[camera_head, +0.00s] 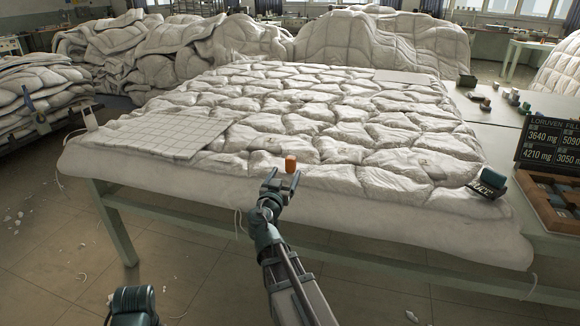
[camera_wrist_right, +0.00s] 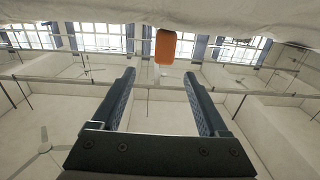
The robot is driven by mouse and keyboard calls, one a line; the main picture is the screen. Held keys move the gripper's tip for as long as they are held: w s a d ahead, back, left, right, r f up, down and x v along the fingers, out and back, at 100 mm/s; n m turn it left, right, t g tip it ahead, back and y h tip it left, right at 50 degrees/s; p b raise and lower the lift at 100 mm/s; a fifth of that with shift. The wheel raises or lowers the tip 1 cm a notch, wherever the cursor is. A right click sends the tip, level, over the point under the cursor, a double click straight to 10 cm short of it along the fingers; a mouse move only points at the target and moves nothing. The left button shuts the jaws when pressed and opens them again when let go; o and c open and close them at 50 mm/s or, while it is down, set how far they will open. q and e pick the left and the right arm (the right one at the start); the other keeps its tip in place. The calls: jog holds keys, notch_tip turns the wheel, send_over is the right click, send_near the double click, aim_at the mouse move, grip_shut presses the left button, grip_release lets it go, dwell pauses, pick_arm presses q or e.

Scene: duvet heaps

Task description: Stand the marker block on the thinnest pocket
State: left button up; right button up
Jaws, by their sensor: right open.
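The marker block (camera_head: 291,164) is a small orange block, upright at the front edge of the quilted duvet (camera_head: 330,110). In the right wrist view the block (camera_wrist_right: 165,46) shows just beyond my fingertips, roughly centred between them. My right gripper (camera_head: 275,184) is open and empty, close in front of the block and apart from it. Its two fingers (camera_wrist_right: 160,80) are spread in the wrist view. The duvet has many puffed white pockets of differing size; I cannot tell which is thinnest.
A flat gridded white panel (camera_head: 165,135) lies on the duvet's left. A dark labelled device (camera_head: 488,184) sits at its front right corner. A dark board with mg numbers (camera_head: 552,140) and a brown tray (camera_head: 548,204) stand at the right. Duvet heaps (camera_head: 150,50) fill the back.

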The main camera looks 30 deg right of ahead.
aim_at(289, 162)
jog(key=x, duration=0.4)
jog(key=shift+w+a+x, duration=0.15)
jog(key=shift+x, duration=1.2)
jog(key=shift+w+a+x, duration=0.1)
jog(key=shift+w+x, duration=0.05)
jog(key=shift+x, duration=1.2)
jog(key=shift+s, duration=0.1)
grip_shut()
